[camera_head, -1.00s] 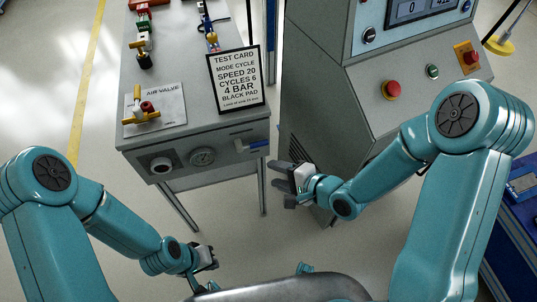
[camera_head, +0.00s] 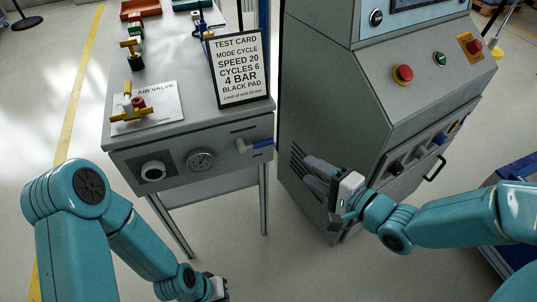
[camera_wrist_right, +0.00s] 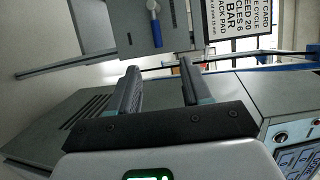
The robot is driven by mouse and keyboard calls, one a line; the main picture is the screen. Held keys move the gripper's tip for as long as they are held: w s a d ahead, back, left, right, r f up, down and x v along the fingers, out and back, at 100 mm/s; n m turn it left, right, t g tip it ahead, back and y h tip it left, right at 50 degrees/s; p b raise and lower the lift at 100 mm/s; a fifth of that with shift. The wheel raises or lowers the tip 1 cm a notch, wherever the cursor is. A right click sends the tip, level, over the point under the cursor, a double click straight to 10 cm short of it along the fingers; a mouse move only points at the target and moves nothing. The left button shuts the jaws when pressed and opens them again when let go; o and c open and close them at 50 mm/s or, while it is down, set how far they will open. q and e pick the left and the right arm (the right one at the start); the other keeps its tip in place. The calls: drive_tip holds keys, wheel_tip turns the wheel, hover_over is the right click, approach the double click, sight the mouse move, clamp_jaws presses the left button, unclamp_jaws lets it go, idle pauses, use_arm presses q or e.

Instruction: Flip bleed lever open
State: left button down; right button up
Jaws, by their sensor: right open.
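The bleed lever (camera_head: 262,143) is a blue handle on a small metal valve at the right end of the bench's front panel. It points right, about level. It also shows at the top of the right wrist view (camera_wrist_right: 154,12), beyond the fingers. My right gripper (camera_head: 308,172) is open and empty. It is right of and below the lever, apart from it, in front of the grey console's side. Its two fingers (camera_wrist_right: 160,68) show parted in the right wrist view. My left gripper (camera_head: 218,289) is at the bottom edge, partly cut off; its jaws are unclear.
The bench front (camera_head: 150,155) also carries a knob (camera_head: 154,171) and a round gauge (camera_head: 201,161). A test card (camera_head: 240,70) and an air valve plate (camera_head: 148,108) are on top. The grey console (camera_head: 335,95) stands close on the right. Floor is free in front of the bench.

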sight(266, 145)
use_arm(q)
wheel_tip(266, 145, down, 4)
drive_tip(key=b, duration=0.3)
drive_tip(key=shift+w+d+f+b, duration=0.1)
drive_tip(key=shift+f+b, duration=0.15)
drive_tip(key=shift+b, duration=0.15)
use_arm(e)
drive_tip(key=x, duration=1.6)
drive_tip(key=shift+w+a+f, duration=0.1)
drive_tip(key=shift+w+f, duration=0.1)
drive_tip(key=shift+f, duration=0.25)
clamp_jaws()
